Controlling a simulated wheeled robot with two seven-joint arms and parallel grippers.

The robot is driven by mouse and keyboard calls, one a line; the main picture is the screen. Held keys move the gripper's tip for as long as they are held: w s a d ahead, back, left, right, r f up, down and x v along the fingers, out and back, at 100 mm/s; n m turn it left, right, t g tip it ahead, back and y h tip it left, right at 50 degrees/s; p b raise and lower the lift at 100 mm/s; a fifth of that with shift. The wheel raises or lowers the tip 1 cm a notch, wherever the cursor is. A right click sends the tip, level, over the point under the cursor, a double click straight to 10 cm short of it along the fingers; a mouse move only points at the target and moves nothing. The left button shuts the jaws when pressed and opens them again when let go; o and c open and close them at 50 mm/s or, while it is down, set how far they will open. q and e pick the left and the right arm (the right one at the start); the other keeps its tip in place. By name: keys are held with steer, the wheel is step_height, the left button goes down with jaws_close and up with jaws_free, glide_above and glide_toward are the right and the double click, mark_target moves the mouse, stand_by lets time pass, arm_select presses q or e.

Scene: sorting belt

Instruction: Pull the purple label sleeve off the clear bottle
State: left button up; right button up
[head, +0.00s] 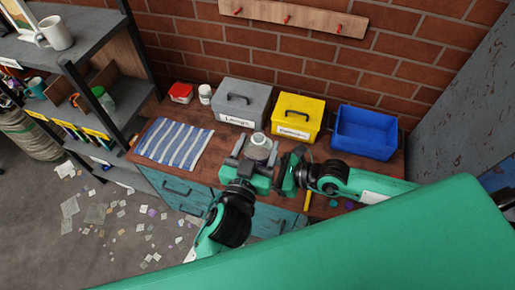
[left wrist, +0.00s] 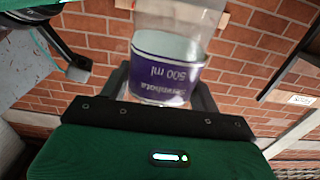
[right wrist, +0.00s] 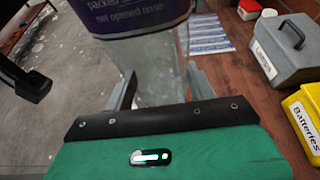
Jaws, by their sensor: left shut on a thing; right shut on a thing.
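The clear bottle (head: 260,142) is held up above the workbench, between my two grippers. The purple label sleeve (left wrist: 168,64) is around it, with upside-down white print in the left wrist view; the sleeve also shows at the top of the right wrist view (right wrist: 135,14). My left gripper (left wrist: 162,88) is shut with its fingers on either side of the bottle at the sleeve. My right gripper (right wrist: 163,92) is shut on the clear part of the bottle, away from the sleeve. The right fingertips are hard to see in the head view.
Behind stand a grey box (head: 243,97), a yellow batteries box (head: 297,112) and a blue bin (head: 365,132). A striped cloth (head: 175,143) lies left on the bench. A dark shelf (head: 85,60) stands at the left. Small scraps litter the floor.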

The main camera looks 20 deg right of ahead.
arm_select(q)
steer(key=shift+r, duration=6.35)
steer(key=shift+w+a, duration=0.2)
steer(key=shift+a, duration=0.3)
